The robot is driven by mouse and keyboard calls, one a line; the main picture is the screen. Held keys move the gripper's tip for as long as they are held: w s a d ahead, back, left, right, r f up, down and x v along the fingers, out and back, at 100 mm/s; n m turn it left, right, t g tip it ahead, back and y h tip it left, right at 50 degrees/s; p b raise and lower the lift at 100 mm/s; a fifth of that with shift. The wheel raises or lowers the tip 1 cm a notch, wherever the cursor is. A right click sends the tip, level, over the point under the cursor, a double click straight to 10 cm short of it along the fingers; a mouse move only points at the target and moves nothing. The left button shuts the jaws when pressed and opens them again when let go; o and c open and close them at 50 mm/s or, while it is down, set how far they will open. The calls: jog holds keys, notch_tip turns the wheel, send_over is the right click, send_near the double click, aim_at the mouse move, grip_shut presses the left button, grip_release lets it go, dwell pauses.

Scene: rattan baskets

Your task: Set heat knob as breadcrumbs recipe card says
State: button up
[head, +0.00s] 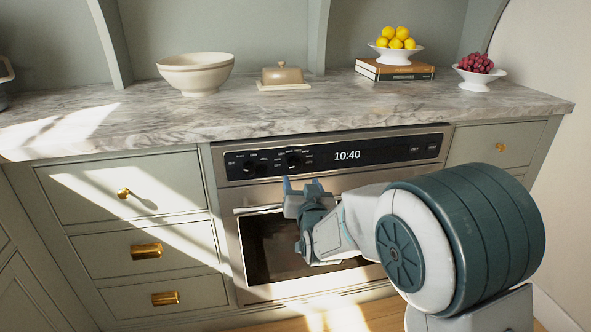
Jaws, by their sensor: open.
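The oven (225,236) is set into the cabinets below the counter, with a black control panel (400,154) along its top. The left part of the panel has a left knob (261,168) and a right knob (293,161) with small white markings around them. The markings are too small to read. A display on the panel shows 10:40. My gripper (302,182) is open and empty, its blue fingertips just below the right knob and apart from it as far as I can tell. No recipe card is in view.
The marble counter (330,105) holds a cream bowl (195,75), a covered butter dish (283,76), lemons in a dish (396,54) on stacked books and a bowl of grapes (476,76). The oven handle (255,209) protrudes below the panel. Drawers with brass pulls (146,250) stand left.

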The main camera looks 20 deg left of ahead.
aim_at(295, 166)
jog(key=x, duration=0.9)
jog(key=shift+w+b, duration=0.2)
jog(key=shift+b, duration=0.2)
jog(key=c, duration=1)
jog(key=shift+f, duration=0.1)
jog(key=shift+b, duration=0.3)
